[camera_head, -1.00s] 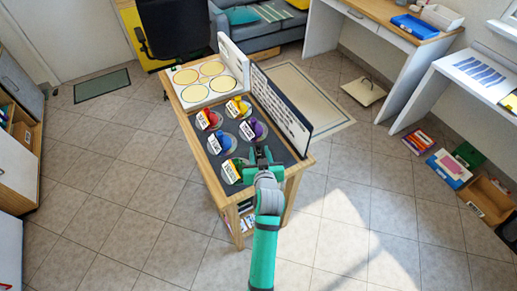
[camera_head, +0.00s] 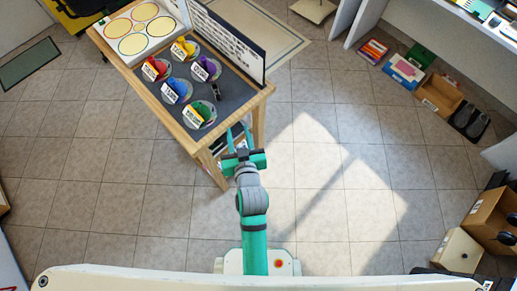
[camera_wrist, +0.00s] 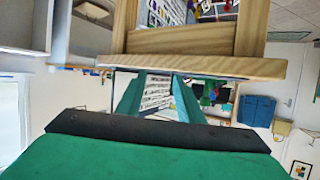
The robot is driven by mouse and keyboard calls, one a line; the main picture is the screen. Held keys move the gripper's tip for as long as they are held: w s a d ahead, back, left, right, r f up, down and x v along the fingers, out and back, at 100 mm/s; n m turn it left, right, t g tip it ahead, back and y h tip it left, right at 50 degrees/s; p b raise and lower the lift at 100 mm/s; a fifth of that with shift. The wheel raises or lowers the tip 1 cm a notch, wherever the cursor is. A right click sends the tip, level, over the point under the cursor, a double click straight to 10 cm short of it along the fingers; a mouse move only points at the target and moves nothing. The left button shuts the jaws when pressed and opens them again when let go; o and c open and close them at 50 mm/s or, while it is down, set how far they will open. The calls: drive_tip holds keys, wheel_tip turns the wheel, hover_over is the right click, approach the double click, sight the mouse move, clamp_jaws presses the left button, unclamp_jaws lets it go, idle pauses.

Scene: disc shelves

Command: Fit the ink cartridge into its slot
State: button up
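A small dark object (camera_head: 216,92) stands on the table's dark mat, beside the discs. It may be the ink cartridge, but it is too small to tell. My gripper (camera_head: 240,133) is off the table's near right corner, with its two teal fingers apart and nothing between them. In the wrist view the open fingers (camera_wrist: 156,92) point toward the wooden table edge (camera_wrist: 210,67). Round discs with labels carry red (camera_head: 150,70), yellow (camera_head: 184,48), blue (camera_head: 174,90), purple (camera_head: 206,68) and green (camera_head: 200,114) pieces. I cannot make out a cartridge slot.
Boxes (camera_head: 438,95) sit on the floor at right. Tiled floor (camera_head: 330,190) around my arm is clear.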

drive_tip(key=s+d+m+h, duration=0.1)
drive_tip(key=s+d, duration=0.1)
drive_tip(key=s, duration=0.5)
drive_tip(key=s+d+f+t+h, duration=0.1)
drive_tip(key=s+d, duration=0.2)
drive_tip(key=s, duration=0.4)
drive_tip(key=shift+d+m, duration=0.3)
drive_tip(key=shift+m, duration=0.1)
drive_tip(key=shift+m+t+h, duration=0.3)
drive_tip(key=shift+t+h, duration=0.1)
drive_tip(key=shift+h, duration=0.3)
drive_tip(key=v, duration=0.4)
drive_tip(key=d+r+v, duration=0.1)
drive_tip(key=v, duration=0.3)
drive_tip(key=d+v, duration=0.1)
drive_tip(key=v, duration=0.3)
drive_tip(key=shift+r, duration=0.4)
drive_tip(key=shift+c, duration=0.4)
drive_tip(key=shift+a+r, duration=0.1)
drive_tip(key=shift+r, duration=0.1)
